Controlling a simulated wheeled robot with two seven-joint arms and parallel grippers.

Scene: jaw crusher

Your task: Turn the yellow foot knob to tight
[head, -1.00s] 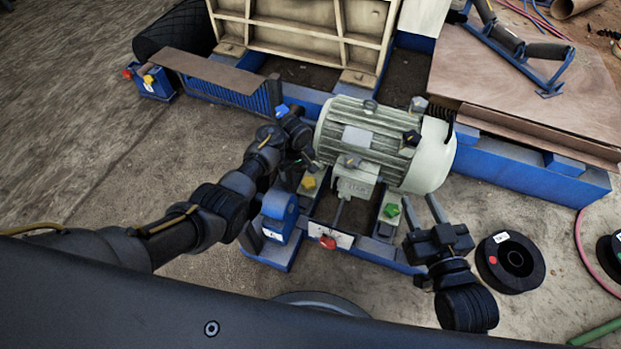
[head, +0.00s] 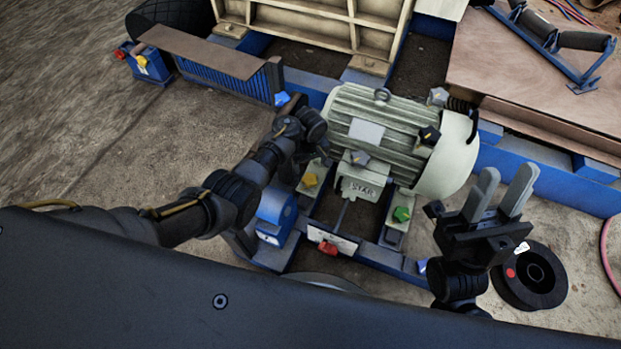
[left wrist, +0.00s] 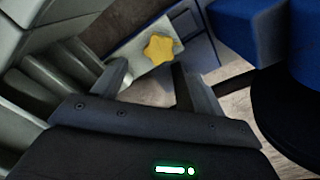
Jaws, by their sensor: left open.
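The yellow star-shaped foot knob (head: 310,180) sits on the left foot of the motor (head: 380,132). In the left wrist view the yellow knob (left wrist: 158,48) lies just beyond and between my left fingertips, with no clear contact. My left gripper (left wrist: 153,75) is open and empty. In the head view my left arm reaches in from the left, its wrist above and behind the knob; its fingers are mostly hidden there. My right gripper (head: 507,180) is open and empty, fingers pointing up, right of the motor and its green knob (head: 401,214).
A red knob (head: 327,248) is at the front of the motor base, next to a blue block (head: 276,216). A blue knob (head: 282,99) is behind my left wrist. A black spool (head: 530,280) lies on the ground at right. Open ground is at far left.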

